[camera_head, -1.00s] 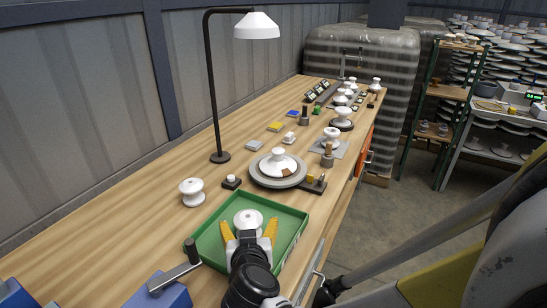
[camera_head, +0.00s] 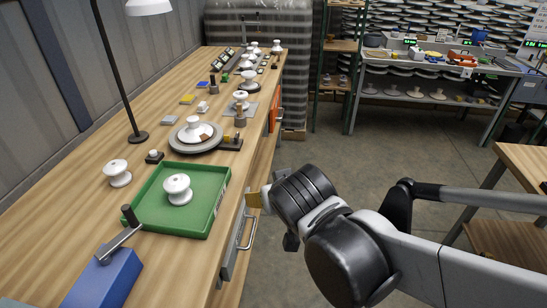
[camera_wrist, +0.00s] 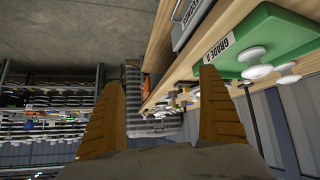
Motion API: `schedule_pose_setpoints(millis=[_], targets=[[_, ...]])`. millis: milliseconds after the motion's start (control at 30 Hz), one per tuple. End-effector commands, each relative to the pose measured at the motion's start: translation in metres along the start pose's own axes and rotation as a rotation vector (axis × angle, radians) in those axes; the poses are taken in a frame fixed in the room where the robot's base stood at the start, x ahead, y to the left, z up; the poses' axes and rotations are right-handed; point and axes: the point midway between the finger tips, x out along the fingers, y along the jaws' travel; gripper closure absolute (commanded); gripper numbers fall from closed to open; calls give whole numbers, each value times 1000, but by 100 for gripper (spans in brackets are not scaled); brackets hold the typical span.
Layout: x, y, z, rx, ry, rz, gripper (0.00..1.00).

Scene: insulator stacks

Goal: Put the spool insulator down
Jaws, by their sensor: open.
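A white spool insulator (camera_head: 178,189) stands upright in the green tray (camera_head: 206,225) on the workbench. My gripper (camera_head: 254,200) is off the bench's right edge, beside a drawer front and apart from the tray. In the wrist view its two orange fingers (camera_wrist: 160,110) are wide apart with nothing between them. In the head view the fingers are partly hidden by my wrist.
Another white spool insulator (camera_head: 117,173) stands on the bench left of the tray. A blue vise-like block (camera_head: 105,280) with a lever is in front. A round turntable (camera_head: 196,136) with a white insulator sits behind the tray. Open floor (camera_head: 330,150) lies right of the bench.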

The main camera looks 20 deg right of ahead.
Motion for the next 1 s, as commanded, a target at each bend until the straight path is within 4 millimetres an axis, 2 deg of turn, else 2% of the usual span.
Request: schedule_pose_setpoints(millis=[33,100,200,300,433,1000], targets=[[-14,22,15,19,-42,6,11],[-31,39,33,29,-93,-5,11],[-50,52,54,40,-140,-27,11],[-61,57,66,45,-164,-46,11],[-67,58,72,46,-176,-58,11],[-67,58,72,44,-175,-59,11]])
